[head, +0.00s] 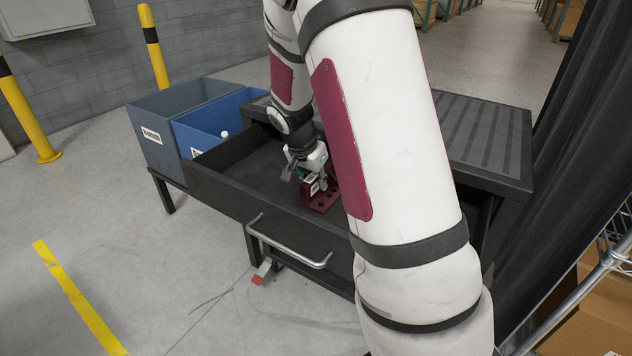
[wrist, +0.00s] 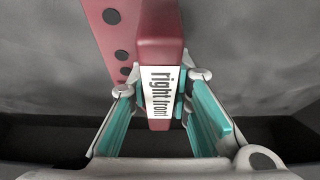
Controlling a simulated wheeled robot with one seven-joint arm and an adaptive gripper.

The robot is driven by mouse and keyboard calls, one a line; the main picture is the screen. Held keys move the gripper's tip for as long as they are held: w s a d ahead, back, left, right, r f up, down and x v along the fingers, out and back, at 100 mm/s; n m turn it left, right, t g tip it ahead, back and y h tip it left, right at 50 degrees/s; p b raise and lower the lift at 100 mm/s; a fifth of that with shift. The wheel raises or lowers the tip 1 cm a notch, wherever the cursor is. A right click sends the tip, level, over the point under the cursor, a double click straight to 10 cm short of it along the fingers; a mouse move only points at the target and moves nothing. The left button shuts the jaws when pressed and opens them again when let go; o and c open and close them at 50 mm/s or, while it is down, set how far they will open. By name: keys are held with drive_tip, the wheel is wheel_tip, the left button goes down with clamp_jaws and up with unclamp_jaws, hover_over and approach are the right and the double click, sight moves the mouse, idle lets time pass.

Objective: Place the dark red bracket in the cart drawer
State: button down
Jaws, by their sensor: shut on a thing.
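The dark red bracket (head: 322,201) is in the open cart drawer (head: 225,195), in the head view near its right part, low by the floor. I cannot tell whether it touches the floor. In the wrist view the bracket (wrist: 117,42) shows a plate with several dark holes and an upright block with a white "right front" label. My gripper (head: 316,180) is above the bracket and shut on its upright block. In the wrist view the teal-padded fingers (wrist: 160,85) stand on both sides of the labelled block. My arm hides the drawer's right end.
A grey bin (head: 155,140) and a blue bin (head: 205,122) stand left of the drawer. A striped dark cart top (head: 480,130) lies behind and to the right. The drawer handle (head: 290,243) juts out in front. The drawer's left floor is clear.

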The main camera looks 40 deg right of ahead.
drive_tip(key=shift+f, duration=0.1)
drive_tip(key=c, duration=1.5)
unclamp_jaws()
drive_tip(key=shift+o, duration=0.2)
drive_tip(key=p+v, duration=0.2)
drive_tip(key=v, duration=0.9)
drive_tip(key=shift+a+r, duration=0.1)
drive_tip(key=shift+r, duration=0.2)
drive_tip(key=shift+s+a+r, duration=0.25)
drive_tip(key=shift+r, duration=0.3)
drive_tip(key=s+a+r+n+y, duration=0.1)
drive_tip(key=s+a+r+n, duration=0.3)
drive_tip(key=s, duration=0.4)
drive_tip(key=s+a+r+n+y, duration=0.2)
drive_tip(key=s+a+r+n, duration=0.15)
drive_tip(key=s+a, duration=0.4)
drive_tip(key=s+a+n, duration=0.2)
drive_tip(key=s+n, duration=0.1)
drive_tip(key=s, duration=0.5)
drive_tip(key=s+a+n+y, duration=0.1)
drive_tip(key=s+a+n, duration=0.2)
drive_tip(key=s, duration=0.5)
drive_tip(key=shift+s+a, duration=0.3)
